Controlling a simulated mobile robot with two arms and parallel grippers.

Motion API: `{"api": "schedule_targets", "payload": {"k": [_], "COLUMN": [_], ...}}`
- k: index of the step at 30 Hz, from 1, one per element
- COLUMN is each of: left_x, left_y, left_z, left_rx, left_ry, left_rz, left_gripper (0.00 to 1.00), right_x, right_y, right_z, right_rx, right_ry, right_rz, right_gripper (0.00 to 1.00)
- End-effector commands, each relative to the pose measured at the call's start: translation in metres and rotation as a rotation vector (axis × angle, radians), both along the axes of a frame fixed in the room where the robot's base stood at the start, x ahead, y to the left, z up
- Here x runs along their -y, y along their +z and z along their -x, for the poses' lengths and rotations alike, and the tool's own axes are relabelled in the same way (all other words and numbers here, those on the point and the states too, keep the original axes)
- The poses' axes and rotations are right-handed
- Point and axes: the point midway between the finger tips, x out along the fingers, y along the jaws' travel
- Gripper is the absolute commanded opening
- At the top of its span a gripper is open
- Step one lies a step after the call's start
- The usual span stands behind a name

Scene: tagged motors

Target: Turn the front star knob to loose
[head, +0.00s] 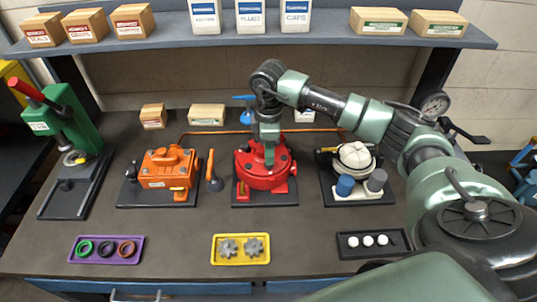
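The red motor (264,177) stands on a dark base plate at the middle of the bench. My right arm reaches in from the right and bends down over it. My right gripper (269,155) points down at the top of the red motor and covers part of it. Its fingers are too small and overlapped to tell whether they are open or hold anything. I cannot make out a star knob clearly; the gripper may hide it. My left gripper is not in view.
An orange motor (167,170) stands left, with an orange-handled tool (212,172) between. A white-topped unit (356,160) stands right. A purple tray (106,249), yellow tray (240,260) and black tray (345,250) line the front. A green press (70,130) is far left. A shelf (170,49) hangs above.

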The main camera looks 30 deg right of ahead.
Motion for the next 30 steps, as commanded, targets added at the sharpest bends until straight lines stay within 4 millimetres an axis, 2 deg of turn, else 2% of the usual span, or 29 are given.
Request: {"api": "schedule_targets", "payload": {"k": [1, 7, 17, 18, 21, 30], "left_x": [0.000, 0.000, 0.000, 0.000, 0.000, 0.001], "left_y": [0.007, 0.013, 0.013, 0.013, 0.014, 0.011], "left_z": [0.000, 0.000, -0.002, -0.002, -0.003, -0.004], "left_rx": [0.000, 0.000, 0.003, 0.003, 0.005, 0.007], "left_ry": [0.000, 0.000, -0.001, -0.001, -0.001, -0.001], "left_rz": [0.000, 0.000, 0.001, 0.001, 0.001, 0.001], "left_gripper": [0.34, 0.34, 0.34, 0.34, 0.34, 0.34], "right_x": [0.000, -0.001, -0.001, -0.001, -0.001, -0.001], "right_y": [-0.006, -0.028, -0.034, -0.034, -0.034, -0.034], "right_z": [0.002, 0.000, 0.000, 0.000, 0.000, 0.000], "right_rx": [-0.005, 0.000, 0.001, 0.001, 0.001, 0.003], "right_ry": [0.001, 0.003, 0.004, 0.004, 0.004, 0.028], "right_rz": [0.000, -0.001, -0.002, -0.002, -0.002, -0.003], "right_gripper": [0.34, 0.34, 0.34, 0.23, 0.00, 0.00]}}
